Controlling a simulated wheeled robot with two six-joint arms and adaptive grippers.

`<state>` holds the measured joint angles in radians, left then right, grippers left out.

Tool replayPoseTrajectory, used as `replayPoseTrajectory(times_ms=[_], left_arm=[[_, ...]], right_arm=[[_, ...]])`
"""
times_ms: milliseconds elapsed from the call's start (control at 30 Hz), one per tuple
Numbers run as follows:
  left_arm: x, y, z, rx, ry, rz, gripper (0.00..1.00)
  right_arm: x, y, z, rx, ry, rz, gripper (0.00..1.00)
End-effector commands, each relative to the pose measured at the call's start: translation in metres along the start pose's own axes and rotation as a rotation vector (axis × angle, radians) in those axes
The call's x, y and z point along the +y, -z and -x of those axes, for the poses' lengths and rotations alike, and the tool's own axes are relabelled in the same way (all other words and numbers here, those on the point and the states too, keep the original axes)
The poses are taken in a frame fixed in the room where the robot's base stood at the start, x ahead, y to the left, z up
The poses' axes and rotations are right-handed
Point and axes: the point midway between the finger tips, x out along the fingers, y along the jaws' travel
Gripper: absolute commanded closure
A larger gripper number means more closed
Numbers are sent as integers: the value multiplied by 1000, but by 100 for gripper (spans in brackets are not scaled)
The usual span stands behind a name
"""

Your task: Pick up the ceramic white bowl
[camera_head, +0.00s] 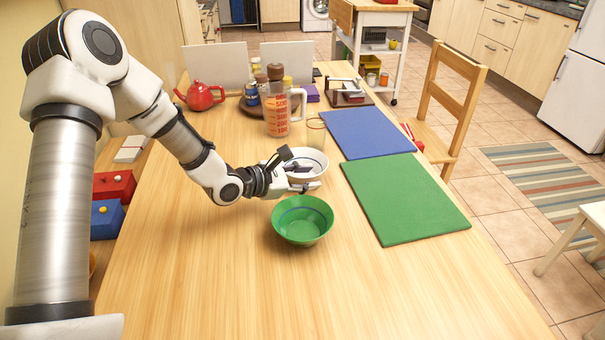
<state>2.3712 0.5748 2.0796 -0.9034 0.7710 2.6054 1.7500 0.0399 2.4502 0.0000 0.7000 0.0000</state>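The white ceramic bowl (317,159) stands on the wooden table, just behind a green bowl (301,226). My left gripper (301,171) is at the white bowl's left side, and its fingers reach over the bowl. The fingers are spread apart, and I see nothing held between them. The gripper hides the left part of the white bowl. I cannot tell whether a finger touches the rim. My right gripper is not in view.
A blue board (367,132) and a green board (404,198) lie right of the bowls. A measuring jug (277,115), a clear glass (316,130) and a red teapot (201,96) stand farther back. The table's front is clear.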

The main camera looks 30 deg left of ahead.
Motion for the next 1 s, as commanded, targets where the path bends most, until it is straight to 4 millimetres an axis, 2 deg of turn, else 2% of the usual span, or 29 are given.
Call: replayPoseTrajectory(times_ms=[100, 267, 300, 400, 800, 867, 1000], left_arm=[[-1, 0, -11, 0, 1, 0, 62], [0, 0, -11, -1, -1, 2, 62], [0, 0, -11, -1, -1, 2, 66], [0, 0, -11, -1, -1, 2, 100], [1, -3, -10, -1, -1, 1, 100], [4, -9, -8, -3, -2, 1, 100], [16, -35, 3, -6, -3, -2, 100]], right_arm=[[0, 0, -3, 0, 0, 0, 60], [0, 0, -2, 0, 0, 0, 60], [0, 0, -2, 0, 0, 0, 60], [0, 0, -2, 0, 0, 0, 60], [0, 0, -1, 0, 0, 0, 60], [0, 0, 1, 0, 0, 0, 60], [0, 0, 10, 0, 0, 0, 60]])
